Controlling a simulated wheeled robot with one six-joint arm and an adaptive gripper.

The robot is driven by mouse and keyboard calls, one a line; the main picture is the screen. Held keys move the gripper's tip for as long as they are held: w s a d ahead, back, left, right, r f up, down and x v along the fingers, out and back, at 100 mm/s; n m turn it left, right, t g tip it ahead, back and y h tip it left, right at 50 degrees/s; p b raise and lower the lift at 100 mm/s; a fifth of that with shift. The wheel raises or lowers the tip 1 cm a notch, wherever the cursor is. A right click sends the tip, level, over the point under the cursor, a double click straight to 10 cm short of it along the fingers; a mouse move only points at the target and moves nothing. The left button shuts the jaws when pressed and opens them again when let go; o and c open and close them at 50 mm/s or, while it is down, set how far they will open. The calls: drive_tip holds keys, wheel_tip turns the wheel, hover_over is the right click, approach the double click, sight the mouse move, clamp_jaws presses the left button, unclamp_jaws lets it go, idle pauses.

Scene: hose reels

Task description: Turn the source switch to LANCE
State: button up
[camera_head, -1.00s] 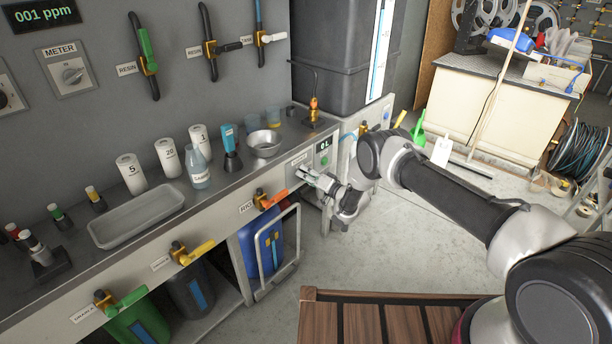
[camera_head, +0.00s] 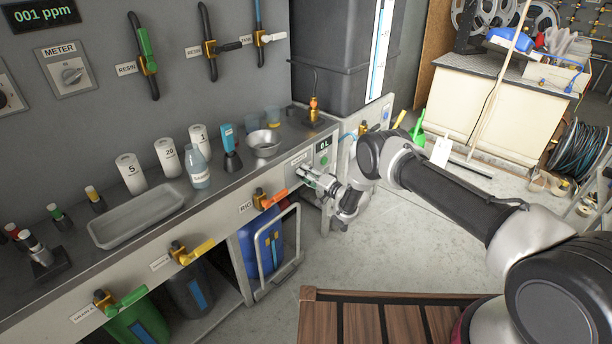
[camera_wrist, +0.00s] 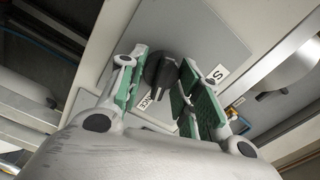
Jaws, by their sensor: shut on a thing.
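The source switch is a black round knob (camera_wrist: 159,70) on a grey plate in the wrist view. A partly hidden label ending in "NCE" (camera_wrist: 156,93) lies just below it, and another label showing an "S" (camera_wrist: 218,73) lies to its right. My gripper (camera_wrist: 162,82) has its green-padded fingers on both sides of the knob and is shut on it. There the knob is hidden by my gripper.
An orange-handled valve (camera_head: 270,200) sits left of my gripper on the same panel. A steel bowl (camera_head: 264,143) rests on the bench above. Floor (camera_head: 400,250) to the right is clear.

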drive_tip(key=o, duration=1)
drive_tip(key=shift+c, duration=0.2)
drive_tip(key=v, duration=1.2)
drive_tip(key=shift+f, duration=0.1)
